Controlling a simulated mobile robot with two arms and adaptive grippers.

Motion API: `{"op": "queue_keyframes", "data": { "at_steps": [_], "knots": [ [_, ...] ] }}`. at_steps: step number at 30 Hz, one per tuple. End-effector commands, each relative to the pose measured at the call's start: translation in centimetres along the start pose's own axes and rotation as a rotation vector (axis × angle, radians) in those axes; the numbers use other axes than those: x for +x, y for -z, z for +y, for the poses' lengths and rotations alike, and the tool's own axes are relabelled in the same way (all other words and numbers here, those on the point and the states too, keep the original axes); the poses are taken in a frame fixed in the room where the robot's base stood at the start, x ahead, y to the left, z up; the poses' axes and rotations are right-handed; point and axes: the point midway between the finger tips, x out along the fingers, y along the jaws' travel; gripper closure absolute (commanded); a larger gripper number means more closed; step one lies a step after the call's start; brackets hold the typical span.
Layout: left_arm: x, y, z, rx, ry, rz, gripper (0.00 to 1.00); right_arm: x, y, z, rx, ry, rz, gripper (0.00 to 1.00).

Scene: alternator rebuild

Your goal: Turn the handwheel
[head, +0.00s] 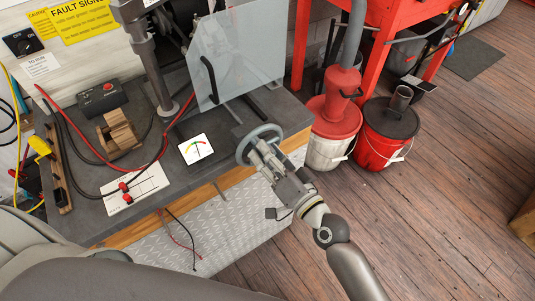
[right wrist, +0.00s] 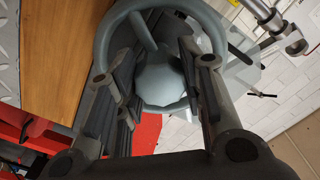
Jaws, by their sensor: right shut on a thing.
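The grey-blue handwheel (head: 241,149) is at the front right corner of the workbench, beside the gauge card. My right gripper (head: 262,151) reaches it from the lower right and is shut on it. In the right wrist view the handwheel (right wrist: 163,82) shows its round rim, a spoke and a rounded hub. The fingers of my right gripper (right wrist: 170,70) lie on either side of the hub, across the rim; the exact contact points are partly hidden. My left gripper is not in view.
A clear shield (head: 235,55) stands behind the handwheel. A white gauge card (head: 196,149) is left of it, with red and black leads on the bench. A red-lidded bucket (head: 330,125) and a red bucket (head: 378,140) stand right of the bench.

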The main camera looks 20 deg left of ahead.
Motion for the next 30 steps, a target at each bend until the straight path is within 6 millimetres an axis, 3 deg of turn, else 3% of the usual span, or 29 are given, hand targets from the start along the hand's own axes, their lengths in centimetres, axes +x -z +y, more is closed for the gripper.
{"op": "queue_keyframes", "data": {
  "at_steps": [9, 10, 15, 25, 30],
  "knots": [
    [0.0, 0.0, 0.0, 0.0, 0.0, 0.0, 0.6, 0.0, 0.1, 0.0, 0.001, 0.0, 0.003, 0.88],
    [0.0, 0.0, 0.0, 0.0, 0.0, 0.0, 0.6, 0.0, 0.1, 0.0, 0.001, 0.0, 0.003, 0.63],
    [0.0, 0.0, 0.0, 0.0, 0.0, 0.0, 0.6, 0.0, 0.1, 0.0, 0.001, 0.0, 0.002, 0.42],
    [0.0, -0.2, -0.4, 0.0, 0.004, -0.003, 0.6, -0.1, 0.0, 0.0, 0.0, 0.0, 0.001, 0.42],
    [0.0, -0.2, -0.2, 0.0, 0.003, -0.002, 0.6, -1.6, 0.0, 0.1, 0.0, -0.002, 0.0, 0.42]
  ]
}}
